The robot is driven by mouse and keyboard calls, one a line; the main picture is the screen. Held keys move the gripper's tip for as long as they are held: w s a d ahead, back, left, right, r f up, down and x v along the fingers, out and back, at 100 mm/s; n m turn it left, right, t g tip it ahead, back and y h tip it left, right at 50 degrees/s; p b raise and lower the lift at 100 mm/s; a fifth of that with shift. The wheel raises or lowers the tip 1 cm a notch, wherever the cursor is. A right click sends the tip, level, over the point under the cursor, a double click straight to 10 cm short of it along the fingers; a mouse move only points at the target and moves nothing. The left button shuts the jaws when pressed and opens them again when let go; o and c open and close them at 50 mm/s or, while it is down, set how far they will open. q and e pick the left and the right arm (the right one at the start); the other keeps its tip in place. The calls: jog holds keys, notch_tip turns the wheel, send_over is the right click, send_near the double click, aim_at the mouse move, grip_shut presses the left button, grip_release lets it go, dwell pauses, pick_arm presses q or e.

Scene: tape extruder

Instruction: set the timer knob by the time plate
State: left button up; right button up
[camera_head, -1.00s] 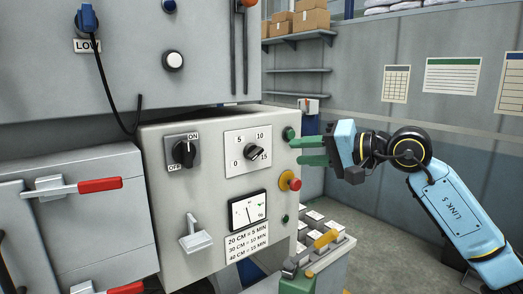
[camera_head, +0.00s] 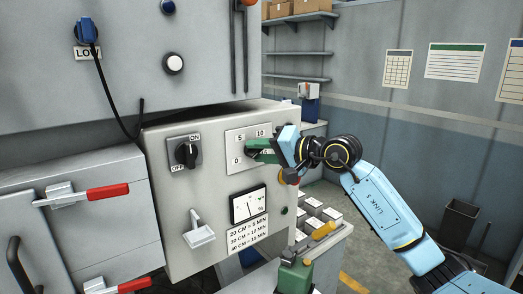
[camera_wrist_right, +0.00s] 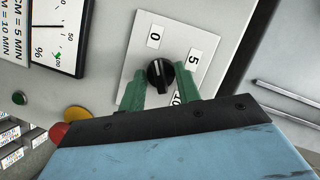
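The black timer knob (camera_wrist_right: 160,74) sits on a white dial plate (camera_head: 237,136) marked 0, 5, 10 and 15 on the grey panel. In the right wrist view its white mark faces roughly toward the 0. My right gripper (camera_head: 262,151) is at the dial, its green fingers hiding most of the knob in the head view. In the wrist view the fingers (camera_wrist_right: 160,90) are apart, one toward each side of the knob; contact cannot be told. The time plate (camera_head: 247,233) reads 20 CM = 5 MIN, 30 CM = 10 MIN, 40 CM = 15 MIN. My left gripper is not in view.
An ON/OFF switch (camera_head: 187,154) is left of the dial, and a percent gauge (camera_head: 248,205) is below it. A red button on yellow (camera_wrist_right: 60,131) is close to my right gripper. A yellow-handled lever (camera_head: 323,231) is below right. Open floor lies at right.

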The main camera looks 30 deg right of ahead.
jog(key=shift+c, duration=0.4)
grip_shut()
